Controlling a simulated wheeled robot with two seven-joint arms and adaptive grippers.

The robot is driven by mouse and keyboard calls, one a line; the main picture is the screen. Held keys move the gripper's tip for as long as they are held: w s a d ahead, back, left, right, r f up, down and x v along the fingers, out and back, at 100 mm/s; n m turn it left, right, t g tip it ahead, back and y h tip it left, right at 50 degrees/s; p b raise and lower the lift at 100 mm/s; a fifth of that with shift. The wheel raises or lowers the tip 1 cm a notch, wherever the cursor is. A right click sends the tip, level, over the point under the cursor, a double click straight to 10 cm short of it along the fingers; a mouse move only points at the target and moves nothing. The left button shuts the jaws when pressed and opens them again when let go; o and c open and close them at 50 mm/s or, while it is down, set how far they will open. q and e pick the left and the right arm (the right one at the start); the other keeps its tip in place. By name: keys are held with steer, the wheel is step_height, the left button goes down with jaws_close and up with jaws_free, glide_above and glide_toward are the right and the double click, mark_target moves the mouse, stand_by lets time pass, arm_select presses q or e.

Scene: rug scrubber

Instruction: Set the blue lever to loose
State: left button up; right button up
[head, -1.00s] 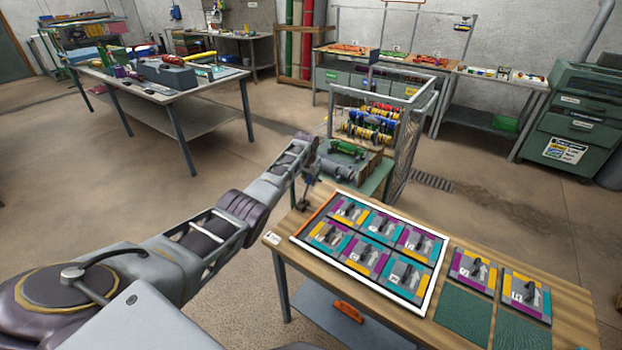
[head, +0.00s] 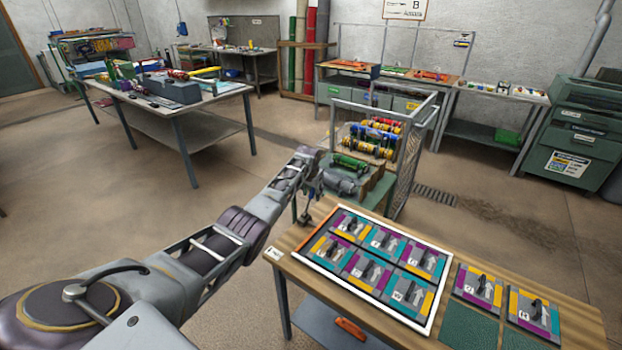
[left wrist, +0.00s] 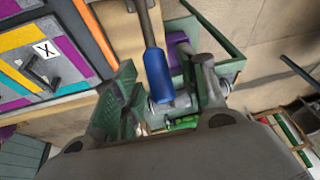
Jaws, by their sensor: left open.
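The blue lever (left wrist: 157,74) shows in the left wrist view as a blue grip on a grey rod that comes in from the top edge. My left gripper (left wrist: 163,92) is open, with one finger on each side of the blue grip. I cannot tell whether either finger touches it. In the head view my left gripper (head: 308,208) is at the far left corner of the wooden table, beside the machine (head: 350,175) with its green and grey parts. The lever cannot be made out there. My right gripper is out of view.
A white-framed board (head: 432,312) with several coloured latch panels lies on the wooden table (head: 585,318), close to my left gripper. A wire-sided rack (head: 408,165) stands behind the machine. Open floor (head: 150,215) lies to the left.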

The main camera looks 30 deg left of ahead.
arm_select(q)
steer(key=v, duration=1.1)
stand_by(0.6)
steer(key=shift+s+r, duration=0.1)
stand_by(0.4)
